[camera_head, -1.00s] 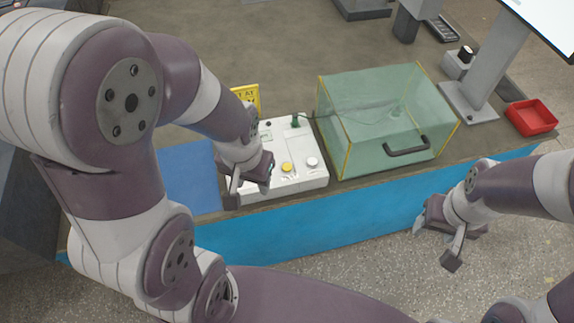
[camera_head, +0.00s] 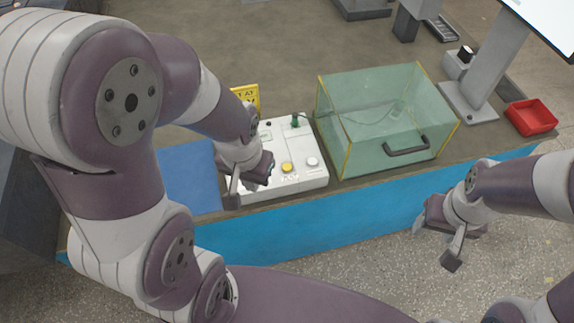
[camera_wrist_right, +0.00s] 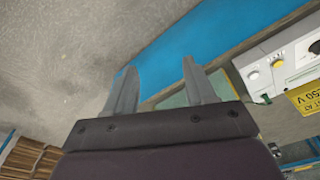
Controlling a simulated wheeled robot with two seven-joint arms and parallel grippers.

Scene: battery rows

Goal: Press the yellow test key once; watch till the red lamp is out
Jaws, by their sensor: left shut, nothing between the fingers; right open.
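The white tester box (camera_head: 305,183) stands at the table's front edge, with the yellow test key (camera_head: 287,167) on its top beside a pale round knob (camera_head: 312,162). The yellow key (camera_wrist_right: 279,63) also shows in the right wrist view. My left gripper (camera_head: 234,192) is shut and empty, just left of the yellow key, at the box's left front; it covers part of the box. I cannot make out a red lamp in either view. My right gripper (camera_head: 436,238) is open and empty, in front of the table at the right; its spread fingers show in the right wrist view (camera_wrist_right: 160,82).
A greenish clear case (camera_head: 375,125) with a dark handle (camera_head: 406,145) stands right of the tester. A blue mat (camera_head: 188,172) lies left, a yellow sign (camera_head: 247,95) stands behind. A red tray (camera_head: 531,117) and a grey stand (camera_head: 480,85) are at the right.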

